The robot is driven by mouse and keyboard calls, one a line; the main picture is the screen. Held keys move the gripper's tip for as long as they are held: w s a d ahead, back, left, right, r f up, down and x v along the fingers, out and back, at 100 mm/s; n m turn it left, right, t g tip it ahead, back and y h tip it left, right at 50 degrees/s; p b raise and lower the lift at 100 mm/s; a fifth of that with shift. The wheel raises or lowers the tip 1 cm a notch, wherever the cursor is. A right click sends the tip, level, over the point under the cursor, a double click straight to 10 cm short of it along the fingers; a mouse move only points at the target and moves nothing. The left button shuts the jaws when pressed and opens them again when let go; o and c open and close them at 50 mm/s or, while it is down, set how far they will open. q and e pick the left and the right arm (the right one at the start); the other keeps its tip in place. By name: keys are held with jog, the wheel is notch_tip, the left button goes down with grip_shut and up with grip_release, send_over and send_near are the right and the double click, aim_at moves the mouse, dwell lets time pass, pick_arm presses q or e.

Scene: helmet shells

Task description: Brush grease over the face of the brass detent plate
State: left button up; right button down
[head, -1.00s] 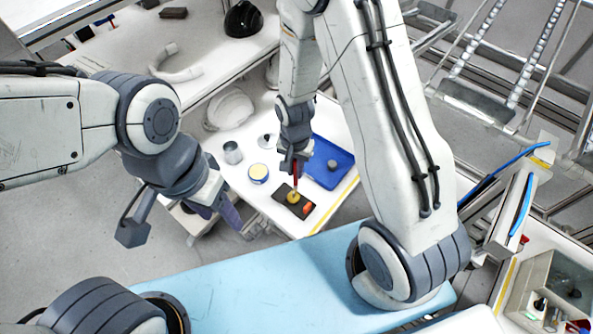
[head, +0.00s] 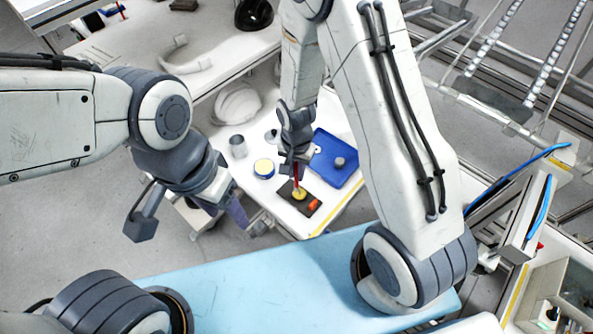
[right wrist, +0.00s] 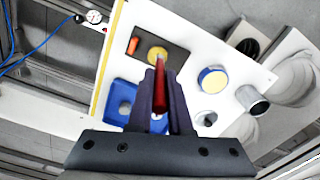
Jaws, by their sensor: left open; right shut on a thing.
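The brass detent plate (head: 299,195) is a small round yellow disc on a dark mat (head: 311,208); it also shows in the right wrist view (right wrist: 157,53). My right gripper (head: 297,174) is shut on a red-handled brush (right wrist: 160,90), held roughly upright with its lower end at the plate. Whether the bristles touch the face is too small to tell, and the gripper fingers hide part of the handle. A blue-sided tin with a pale yellow top (head: 264,168), likely the grease, stands left of the mat. My left gripper (head: 238,212) is open and empty, left of the table.
An orange piece (head: 314,203) lies on the mat beside the plate. A blue tray (head: 346,178) holding a grey round part lies to the right. A grey cup (head: 238,147) and a white helmet shell (head: 237,103) stand behind the tin. The table's front strip is clear.

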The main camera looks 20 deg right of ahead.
jog(key=shift+f+b, duration=1.25)
jog(key=shift+f, duration=0.35)
jog(key=shift+s+d+r, duration=0.15)
jog(key=shift+s+d, duration=0.1)
jog(key=shift+d, duration=0.15)
jog(key=shift+d, duration=0.3)
jog(key=shift+d, duration=0.25)
jog(key=shift+w+d, duration=0.1)
jog(key=shift+w, duration=0.05)
jog(key=shift+w+d, duration=0.15)
jog(key=shift+w, duration=0.1)
